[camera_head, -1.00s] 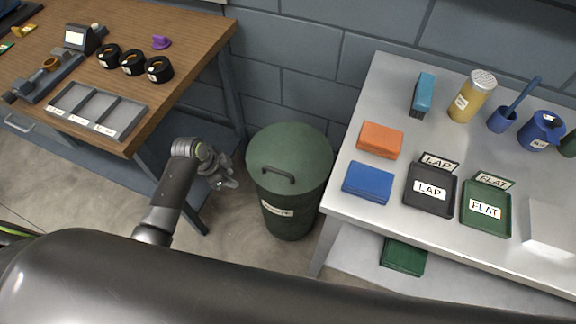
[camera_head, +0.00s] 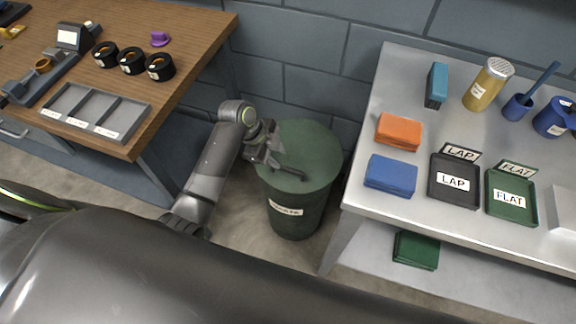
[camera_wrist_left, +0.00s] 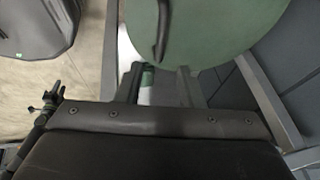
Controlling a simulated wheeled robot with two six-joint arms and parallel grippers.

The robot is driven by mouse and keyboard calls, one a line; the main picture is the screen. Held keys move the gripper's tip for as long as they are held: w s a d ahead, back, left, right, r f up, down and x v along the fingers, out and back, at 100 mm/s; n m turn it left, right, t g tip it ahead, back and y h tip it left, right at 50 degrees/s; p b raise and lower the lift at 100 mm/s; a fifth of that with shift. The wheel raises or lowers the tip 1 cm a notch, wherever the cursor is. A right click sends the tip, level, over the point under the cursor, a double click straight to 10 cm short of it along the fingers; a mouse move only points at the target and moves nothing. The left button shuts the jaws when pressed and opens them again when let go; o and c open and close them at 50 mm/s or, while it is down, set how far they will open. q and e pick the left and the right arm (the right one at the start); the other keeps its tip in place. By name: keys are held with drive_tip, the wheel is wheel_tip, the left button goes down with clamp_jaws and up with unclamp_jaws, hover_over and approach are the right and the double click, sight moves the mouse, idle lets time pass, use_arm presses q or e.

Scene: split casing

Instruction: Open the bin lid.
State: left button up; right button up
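The green round bin (camera_head: 297,212) stands on the floor between two tables, with a pale label on its front. Its green lid (camera_head: 315,145) is on top, closed, with a dark bar handle (camera_head: 292,173). In the left wrist view the lid (camera_wrist_left: 225,25) fills the top, with the handle (camera_wrist_left: 162,30) upright just beyond the fingers. My left gripper (camera_head: 268,152) is over the left part of the lid, close to the handle, and covers part of it. In the left wrist view its two fingers (camera_wrist_left: 160,82) are apart with nothing between them. My right gripper is not in view.
A wooden table (camera_head: 190,60) at the left holds a grey tray (camera_head: 95,113) and several black rings. A grey metal table (camera_head: 385,215) at the right holds folded cloths, labelled trays and a yellow shaker. The block wall is close behind the bin.

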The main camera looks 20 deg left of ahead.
sight(291, 169)
use_arm(q)
drive_tip(key=x, duration=0.7)
drive_tip(key=shift+d+f+b, duration=0.1)
drive_tip(key=shift+f+b, duration=0.2)
clamp_jaws()
